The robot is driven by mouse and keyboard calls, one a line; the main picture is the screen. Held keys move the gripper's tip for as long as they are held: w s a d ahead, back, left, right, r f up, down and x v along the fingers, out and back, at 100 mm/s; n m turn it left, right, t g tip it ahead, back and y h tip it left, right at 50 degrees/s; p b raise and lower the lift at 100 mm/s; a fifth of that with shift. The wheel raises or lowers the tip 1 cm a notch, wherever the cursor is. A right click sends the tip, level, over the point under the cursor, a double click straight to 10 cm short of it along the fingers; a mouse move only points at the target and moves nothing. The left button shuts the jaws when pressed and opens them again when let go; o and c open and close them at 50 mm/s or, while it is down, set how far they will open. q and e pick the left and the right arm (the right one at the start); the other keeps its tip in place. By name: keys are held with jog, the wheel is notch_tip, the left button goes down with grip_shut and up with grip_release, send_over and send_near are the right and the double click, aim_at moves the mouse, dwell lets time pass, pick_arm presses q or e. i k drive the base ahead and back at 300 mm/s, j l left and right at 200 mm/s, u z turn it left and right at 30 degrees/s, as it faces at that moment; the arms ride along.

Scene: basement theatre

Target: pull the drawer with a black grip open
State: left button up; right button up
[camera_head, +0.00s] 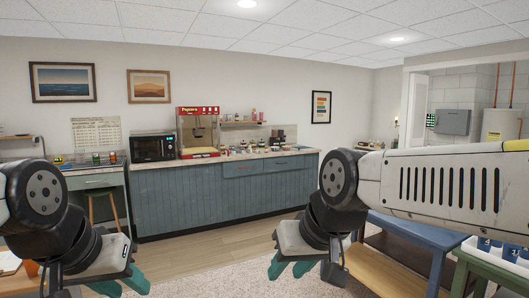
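A long blue-grey counter (190,204) stands against the far wall. Two drawer fronts show under its top, one in the middle (242,170) and one further right (286,163). A desk at the left has a pale drawer front (95,181). All these drawers look shut. They are too small in view to tell which has a black grip. My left gripper (121,284), with teal fingers, is low at the left, open and empty. My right gripper (291,269) is low at the centre, its teal fingers apart and empty. Both are well short of the counter.
A black microwave (153,147) and a red popcorn machine (198,132) stand on the counter. A stool (105,207) is at the desk. The floor before the counter is clear.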

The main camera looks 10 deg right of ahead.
aim_at(272, 160)
jog(key=i+l, duration=0.45)
jog(key=i, duration=0.2)
jog(key=i+l, duration=0.5)
jog(key=i+u, duration=0.3)
jog(key=i, duration=1.8)
jog(key=i+l+z, duration=0.2)
jog(key=i+z, duration=0.15)
jog(key=i, duration=0.3)
jog(key=i+z, duration=0.35)
jog(key=i, duration=0.35)
jog(key=i+j+z, duration=0.2)
jog(key=i+z, duration=0.15)
jog(key=i, duration=0.3)
jog(key=i+l+u, duration=0.3)
jog(key=i, duration=0.25)
jog(key=i+l+u, duration=0.25)
jog(key=i, duration=0.35)
jog(key=i+l+u, duration=0.3)
jog(key=i+l, duration=0.3)
jog(key=l, duration=0.25)
jog(key=i+l+u, duration=0.15)
jog(key=l, duration=0.65)
jog(key=i+l+u, duration=0.1)
jog(key=l, duration=0.3)
jog(key=i+l+u, duration=0.1)
jog(key=l, duration=0.3)
jog(key=i, duration=0.05)
